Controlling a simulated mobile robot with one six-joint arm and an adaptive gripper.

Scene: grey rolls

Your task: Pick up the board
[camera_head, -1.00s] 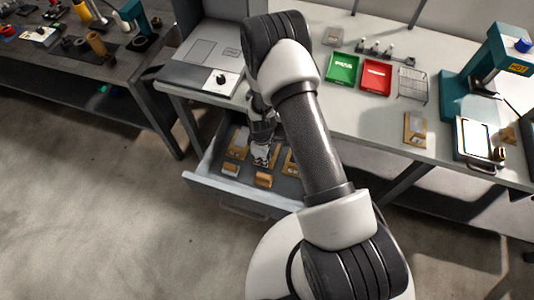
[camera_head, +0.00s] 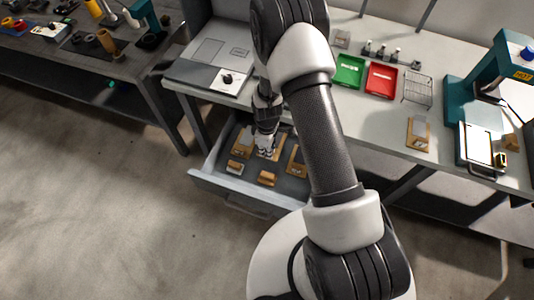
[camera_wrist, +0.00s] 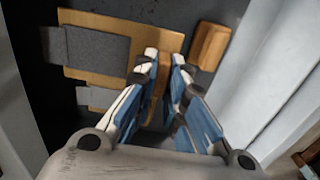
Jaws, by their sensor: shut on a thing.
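The board (camera_wrist: 118,28) is a flat wooden plate with a grey pad on it, in the wrist view. In the head view, the board (camera_head: 274,153) is in the open drawer (camera_head: 212,180), partly hidden by my gripper (camera_head: 266,146). In the wrist view, my gripper (camera_wrist: 165,60) has its blue-and-white fingers close together at the board's near right end, shut on it. The exact contact is small and partly hidden. I cannot tell whether the board is clear of the drawer floor.
Other boards lie on both sides, one on the right (camera_head: 297,162). Small wooden blocks, one in front (camera_head: 267,178), sit near the drawer front. The drawer walls are close around my gripper. Above, the worktop holds a green tray (camera_head: 348,72), a red tray (camera_head: 381,79) and another board (camera_head: 419,132).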

